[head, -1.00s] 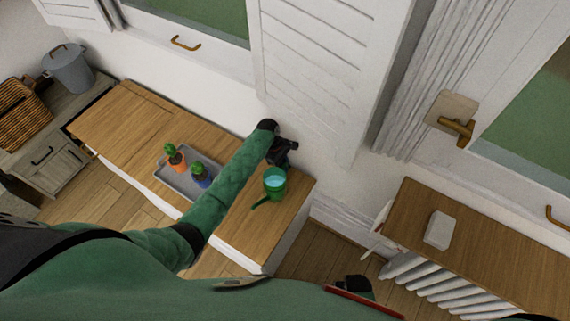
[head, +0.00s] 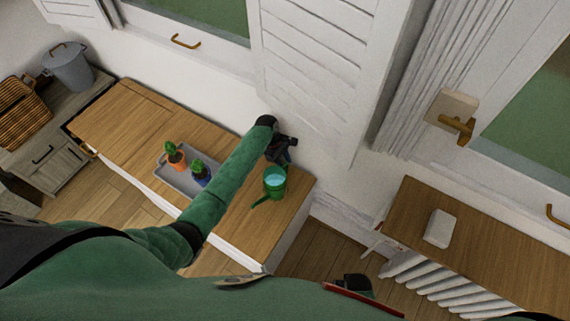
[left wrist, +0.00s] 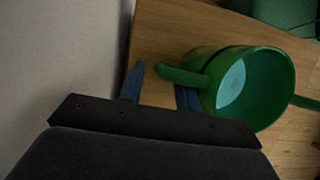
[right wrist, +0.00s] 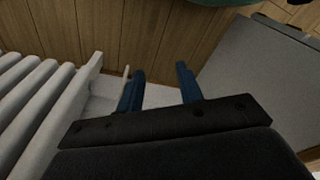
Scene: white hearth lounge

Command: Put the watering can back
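The green watering can (head: 274,183), with pale blue water showing inside, stands upright near the right end of the wooden cabinet top (head: 130,125). Its spout points toward the cabinet's front edge. My left gripper (head: 284,152) is beside the can on its wall side. In the left wrist view the fingers (left wrist: 160,82) are spread, and the can's green handle (left wrist: 182,76) lies at the fingertips, partly between them. I cannot tell whether they touch it. My right gripper (right wrist: 160,80) is open and empty, low between the cabinet and the radiator.
A grey tray (head: 181,185) with two small potted cacti sits on the cabinet beside my left forearm. A white wall and shutter (head: 315,70) stand close behind the left gripper. A radiator (head: 425,275) under a wooden shelf (head: 485,245) with a white block is at right.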

